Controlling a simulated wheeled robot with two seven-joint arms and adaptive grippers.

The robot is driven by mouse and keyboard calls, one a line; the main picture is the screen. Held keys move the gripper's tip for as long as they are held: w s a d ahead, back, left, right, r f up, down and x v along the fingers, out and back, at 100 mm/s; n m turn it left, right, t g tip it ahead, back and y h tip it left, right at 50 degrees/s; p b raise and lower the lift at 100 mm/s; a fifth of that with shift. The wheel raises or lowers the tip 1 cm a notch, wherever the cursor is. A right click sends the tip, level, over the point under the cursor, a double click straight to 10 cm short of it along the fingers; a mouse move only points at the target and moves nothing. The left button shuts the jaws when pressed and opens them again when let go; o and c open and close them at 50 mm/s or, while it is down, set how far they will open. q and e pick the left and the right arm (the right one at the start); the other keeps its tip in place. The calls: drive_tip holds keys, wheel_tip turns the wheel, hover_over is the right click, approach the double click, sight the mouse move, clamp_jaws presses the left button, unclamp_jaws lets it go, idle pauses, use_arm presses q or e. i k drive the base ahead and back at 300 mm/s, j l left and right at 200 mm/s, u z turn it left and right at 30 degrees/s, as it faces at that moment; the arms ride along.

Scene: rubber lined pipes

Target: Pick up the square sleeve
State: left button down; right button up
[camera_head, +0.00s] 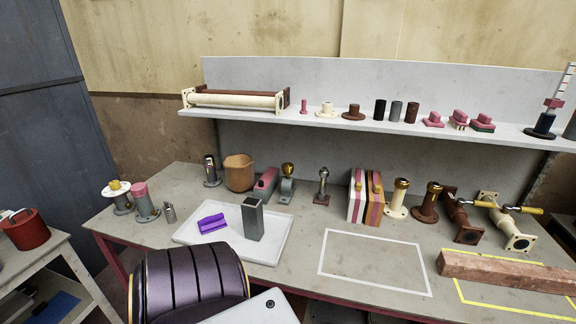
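The square sleeve (253,220) is a dark grey, square, hollow tube with an open top. It stands upright on the right part of a white tray (186,237) on the workbench. A purple block (212,224) with a groove lies on the same tray, to the left of the sleeve and apart from it. Neither my left nor my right gripper shows in the head view.
Behind the tray stand a brown pot (239,172) and several pipe fittings. A white-outlined area (375,262) right of the tray is empty. A long reddish-brown beam (505,270) lies at the right. A shelf (380,124) with small parts runs above the bench.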

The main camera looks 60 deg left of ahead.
sight(252, 211)
drive_tip(key=u, duration=2.3)
